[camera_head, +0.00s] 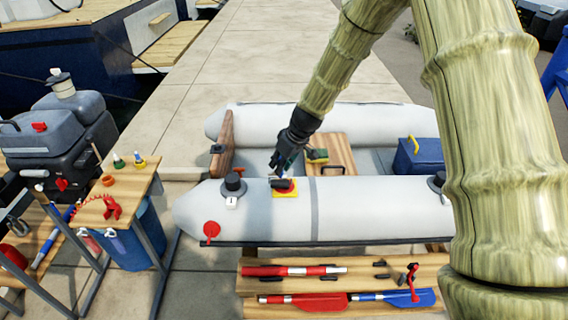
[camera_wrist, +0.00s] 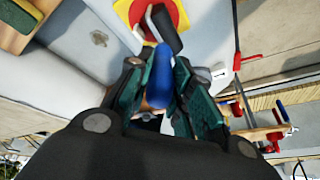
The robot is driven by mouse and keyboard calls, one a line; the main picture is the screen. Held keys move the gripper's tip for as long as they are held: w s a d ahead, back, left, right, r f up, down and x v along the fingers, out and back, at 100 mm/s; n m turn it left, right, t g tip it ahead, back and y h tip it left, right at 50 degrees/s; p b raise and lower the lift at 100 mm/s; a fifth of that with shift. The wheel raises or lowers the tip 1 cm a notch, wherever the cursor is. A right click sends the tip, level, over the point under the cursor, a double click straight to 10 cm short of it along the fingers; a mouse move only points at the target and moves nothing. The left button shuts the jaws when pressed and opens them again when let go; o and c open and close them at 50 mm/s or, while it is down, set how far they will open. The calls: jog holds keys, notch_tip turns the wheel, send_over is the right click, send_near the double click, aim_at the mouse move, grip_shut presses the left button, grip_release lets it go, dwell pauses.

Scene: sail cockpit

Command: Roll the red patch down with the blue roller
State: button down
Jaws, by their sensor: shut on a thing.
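The red patch (camera_head: 291,185) with a yellow border lies on the near grey tube (camera_head: 365,205) of the inflatable boat. It also shows at the top of the wrist view (camera_wrist: 139,14). My gripper (camera_head: 279,162) is above the patch and is shut on the blue handle (camera_wrist: 160,72) of the roller. The roller's dark cylinder (camera_wrist: 168,29) sits over the patch in the wrist view and hides part of it. I cannot tell whether the cylinder presses on the patch. The lower end of the handle is partly hidden between my fingers.
A black valve (camera_head: 234,182) stands on the tube left of the patch. A green-and-yellow sponge (camera_head: 317,156) lies on the wooden seat (camera_head: 338,146) behind. A blue box (camera_head: 418,156) is at the right. A wooden side table (camera_head: 92,212) and a low bench with oars (camera_head: 320,303) stand nearer.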

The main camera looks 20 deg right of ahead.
jog(key=shift+s+d, duration=0.15)
jog(key=shift+d, duration=0.45)
jog(key=shift+s+d, duration=0.15)
jog(key=shift+d, duration=0.4)
dwell(0.5)
jog(key=shift+w+a, duration=0.15)
jog(key=shift+a, duration=0.5)
jog(key=shift+r+p, duration=0.15)
jog(key=shift+p, duration=0.2)
jog(key=shift+r+p, duration=2.35)
jog(key=shift+r, duration=1)
